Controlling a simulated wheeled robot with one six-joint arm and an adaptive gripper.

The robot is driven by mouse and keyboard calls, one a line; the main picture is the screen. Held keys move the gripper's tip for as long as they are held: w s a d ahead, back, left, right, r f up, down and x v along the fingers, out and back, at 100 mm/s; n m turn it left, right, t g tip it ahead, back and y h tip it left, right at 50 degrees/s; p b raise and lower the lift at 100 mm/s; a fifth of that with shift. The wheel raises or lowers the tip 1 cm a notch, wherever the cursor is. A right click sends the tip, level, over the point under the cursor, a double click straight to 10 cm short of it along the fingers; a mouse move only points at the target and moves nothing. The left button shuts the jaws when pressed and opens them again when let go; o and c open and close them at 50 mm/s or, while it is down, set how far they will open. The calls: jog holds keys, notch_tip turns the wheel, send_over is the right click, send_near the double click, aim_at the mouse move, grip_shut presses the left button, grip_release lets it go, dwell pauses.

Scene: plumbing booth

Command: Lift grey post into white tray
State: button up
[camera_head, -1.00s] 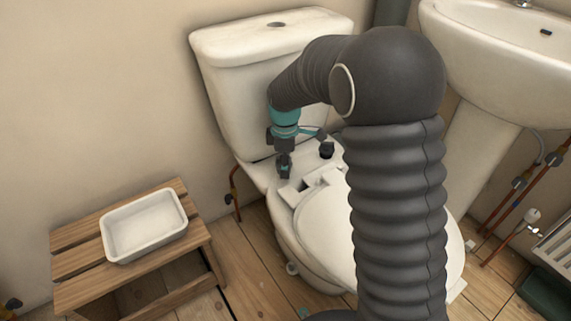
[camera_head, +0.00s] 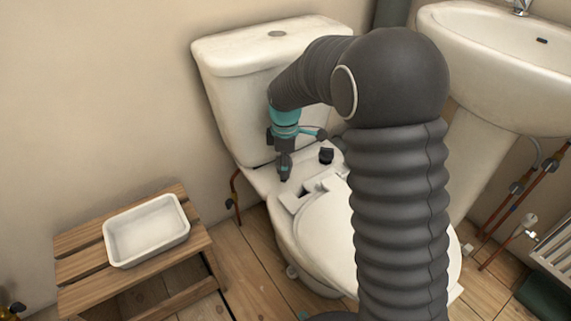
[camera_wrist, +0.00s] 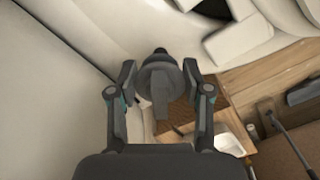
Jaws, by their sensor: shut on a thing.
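My gripper (camera_head: 284,170) is low over the rear ledge of the toilet, left of its hinge area. In the wrist view my gripper (camera_wrist: 160,90) is shut on the grey post (camera_wrist: 158,80), a round grey piece with a dark tip and a flat tab. In the head view the post is hard to tell from my dark fingers, and I cannot tell whether it touches the ledge. The white tray (camera_head: 146,232) is empty and sits on a wooden bench at lower left, well apart from my gripper. Part of it also shows in the wrist view (camera_wrist: 230,145).
The toilet cistern (camera_head: 235,85) stands just behind my gripper. A second dark fitting (camera_head: 326,156) stands on the ledge to the right. The slatted wooden bench (camera_head: 85,268) has bare slats around the tray. A copper pipe (camera_head: 235,195) rises between toilet and bench.

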jog(key=s+d+r+p, duration=0.2)
jog(key=s+d+r, duration=0.1)
jog(key=s+r, duration=0.2)
jog(key=shift+d, duration=0.15)
dwell(0.6)
jog(key=shift+w, duration=0.1)
